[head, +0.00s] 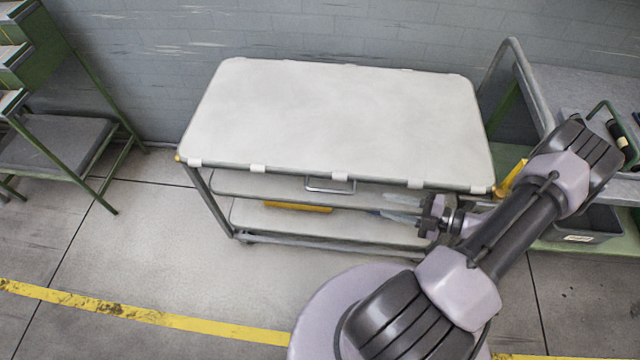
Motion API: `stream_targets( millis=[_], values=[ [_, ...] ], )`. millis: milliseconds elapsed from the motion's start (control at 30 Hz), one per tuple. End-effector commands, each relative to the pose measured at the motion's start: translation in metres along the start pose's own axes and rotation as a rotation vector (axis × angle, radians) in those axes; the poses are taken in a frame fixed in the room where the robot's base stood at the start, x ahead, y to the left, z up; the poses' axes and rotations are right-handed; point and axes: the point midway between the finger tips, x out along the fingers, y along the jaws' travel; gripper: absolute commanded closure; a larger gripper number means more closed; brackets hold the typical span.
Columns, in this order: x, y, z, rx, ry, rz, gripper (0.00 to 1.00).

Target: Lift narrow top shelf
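A cart stands against the wall, and its wide, pale grey top shelf (335,115) is flat and level, with rounded corners and small white clips along the front edge. A grey metal handle (330,186) shows just under the front edge. My gripper (396,209) is in front of the cart's right half, below the top's front edge and beside the lower shelves. Its two pale fingers point left with a gap between them and nothing visible in it. Whether the fingers touch the cart is unclear.
The cart's middle shelf (260,187) and bottom shelf (262,217) lie below, with a yellow object (297,207) between them. A green stepped rack (50,145) stands left. A grey bench (575,95) and a dark bin (592,226) stand right. Floor left of my base is clear.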

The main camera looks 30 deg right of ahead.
Motion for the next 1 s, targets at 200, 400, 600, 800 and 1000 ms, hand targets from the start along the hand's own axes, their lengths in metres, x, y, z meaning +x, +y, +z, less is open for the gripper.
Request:
stream_targets(
  millis=[200, 400, 600, 800, 1000],
  values=[
    [0.029, -0.007, 0.003, 0.047, -0.007, 0.022, 0.66],
    [0.088, -0.008, 0.003, 0.043, -0.005, 0.018, 0.66],
    [0.137, -0.006, 0.004, 0.042, -0.006, 0.018, 0.66],
    [0.166, -0.004, 0.004, 0.04, -0.008, 0.019, 0.66],
    [0.173, -0.003, 0.003, 0.04, -0.009, 0.019, 0.66]
  ],
)
